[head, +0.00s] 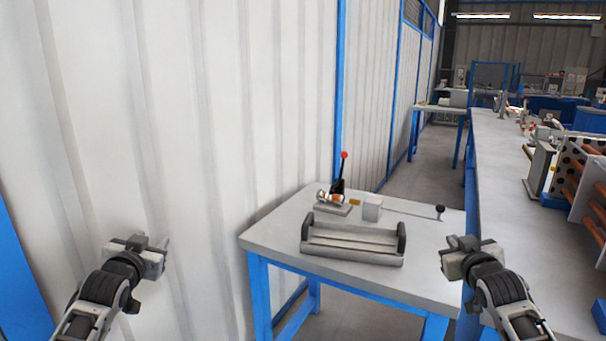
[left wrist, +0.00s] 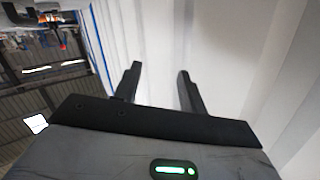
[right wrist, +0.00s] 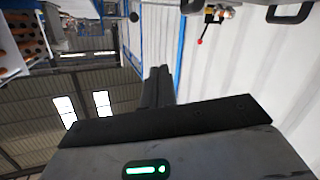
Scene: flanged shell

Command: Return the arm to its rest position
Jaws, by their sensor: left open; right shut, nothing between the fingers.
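My left gripper (head: 150,250) is raised in front of the white wall at the left of the head view. In the left wrist view its two dark fingers (left wrist: 160,82) are apart with nothing between them. My right gripper (head: 455,252) is raised at the right of the head view, in front of the table's right side. In the right wrist view its fingers (right wrist: 158,80) are together and hold nothing. Both arms come up from the bottom edge of the head view.
A grey-topped table (head: 275,240) with blue legs stands ahead. It holds a grey tray (head: 352,240) with dark ends, a red-knobbed lever fixture (head: 338,190), a small pale block (head: 372,208) and a thin rod with a black knob (head: 440,211). A long bench (head: 520,230) stands right.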

